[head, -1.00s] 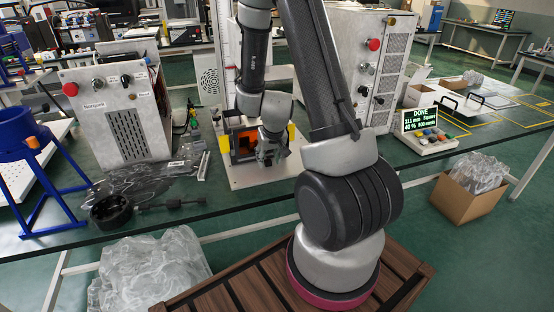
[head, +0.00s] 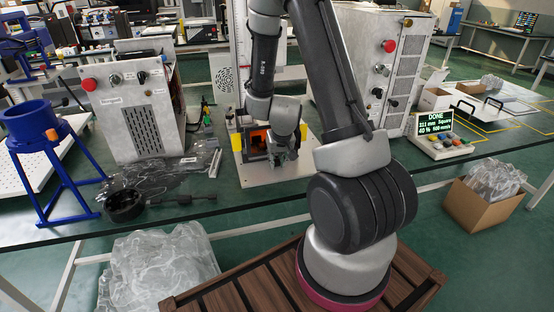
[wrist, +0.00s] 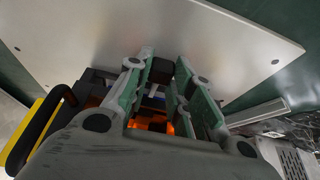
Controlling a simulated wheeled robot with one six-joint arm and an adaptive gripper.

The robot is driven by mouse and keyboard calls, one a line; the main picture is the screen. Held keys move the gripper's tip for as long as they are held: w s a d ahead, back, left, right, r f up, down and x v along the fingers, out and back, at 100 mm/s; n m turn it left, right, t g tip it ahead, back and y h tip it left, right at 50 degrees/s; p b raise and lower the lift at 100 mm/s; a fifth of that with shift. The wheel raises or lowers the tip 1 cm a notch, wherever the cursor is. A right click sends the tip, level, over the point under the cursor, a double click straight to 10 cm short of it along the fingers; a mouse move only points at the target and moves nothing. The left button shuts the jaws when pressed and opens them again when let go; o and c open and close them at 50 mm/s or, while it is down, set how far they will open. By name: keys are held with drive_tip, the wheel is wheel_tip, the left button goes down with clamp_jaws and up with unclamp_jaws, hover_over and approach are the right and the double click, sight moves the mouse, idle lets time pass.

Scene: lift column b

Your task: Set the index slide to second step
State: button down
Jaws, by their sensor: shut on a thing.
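The lift column's fixture, a dark box with an orange inside (head: 257,143) and yellow sides, stands on a pale base plate (head: 250,180) in front of a tall white upright (head: 241,60). My gripper (head: 283,158) reaches down at the right front of this box. In the wrist view my gripper (wrist: 160,70) has its two green-lined fingers on either side of a small dark block, which I take to be the index slide's grip (wrist: 161,71). The fingers are shut on it. The orange part (wrist: 150,125) shows between the fingers. Step marks cannot be made out.
A grey control box (head: 130,110) stands to the left and a tall grey cabinet (head: 370,70) to the right. A black ring (head: 124,205) and clear wrapping lie front left on the table.

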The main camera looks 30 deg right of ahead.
drive_tip(key=shift+w+a, duration=0.15)
drive_tip(key=shift+a, duration=0.35)
drive_tip(key=shift+d, duration=0.15)
drive_tip(key=c, duration=1.2)
unclamp_jaws()
drive_tip(key=shift+c, duration=0.2)
